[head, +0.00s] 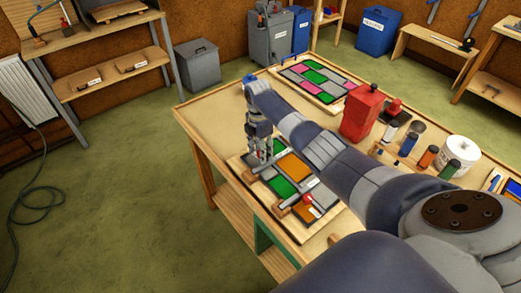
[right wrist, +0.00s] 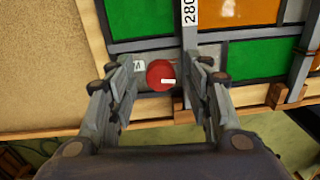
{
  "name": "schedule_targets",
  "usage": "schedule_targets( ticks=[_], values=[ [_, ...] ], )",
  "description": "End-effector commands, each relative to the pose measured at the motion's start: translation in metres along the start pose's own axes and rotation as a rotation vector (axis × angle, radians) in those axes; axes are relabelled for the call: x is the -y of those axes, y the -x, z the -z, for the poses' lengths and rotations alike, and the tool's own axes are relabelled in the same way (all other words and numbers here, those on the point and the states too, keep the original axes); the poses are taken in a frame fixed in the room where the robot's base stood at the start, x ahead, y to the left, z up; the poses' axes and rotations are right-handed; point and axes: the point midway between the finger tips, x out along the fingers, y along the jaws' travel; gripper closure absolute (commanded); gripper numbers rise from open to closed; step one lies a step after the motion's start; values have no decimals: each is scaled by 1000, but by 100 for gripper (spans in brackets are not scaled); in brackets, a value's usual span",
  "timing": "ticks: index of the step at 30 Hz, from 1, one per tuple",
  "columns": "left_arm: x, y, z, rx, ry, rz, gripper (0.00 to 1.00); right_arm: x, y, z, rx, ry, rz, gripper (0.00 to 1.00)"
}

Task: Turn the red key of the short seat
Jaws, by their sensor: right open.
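A leaded panel (head: 283,187) with green, orange and grey panes lies on the wooden table. My right gripper (head: 258,163) points down over the panel's left end. In the right wrist view, a round red key (right wrist: 160,74) with a small white mark lies between the open fingers of my right gripper (right wrist: 166,68). The fingers stand on either side of it; I cannot tell whether they touch it. The gripper hides this key in the head view. Another red knob (head: 308,199) stands at the panel's near edge. My left gripper is out of view.
A grey bar marked 280 (right wrist: 189,30) runs close to the right finger. Wooden blocks (right wrist: 285,95) sit along the panel edge. A red can (head: 361,112), bottles and a white tub (head: 457,155) stand to the right. A second panel (head: 312,78) lies at the back.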

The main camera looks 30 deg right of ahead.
Motion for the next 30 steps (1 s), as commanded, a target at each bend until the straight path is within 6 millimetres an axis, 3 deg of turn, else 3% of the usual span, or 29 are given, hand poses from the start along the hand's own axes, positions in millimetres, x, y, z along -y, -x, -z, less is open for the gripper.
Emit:
schedule_targets(
  ticks=[5,15,21,30],
  values=[
    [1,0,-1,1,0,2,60,-1,12,-1,0,-1,-3,54],
    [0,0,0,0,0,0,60,-1,82,-1,1,0,-4,54],
    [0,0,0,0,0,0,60,-1,111,0,0,1,-2,54],
    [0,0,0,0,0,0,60,0,120,0,0,0,1,54]
  ],
)
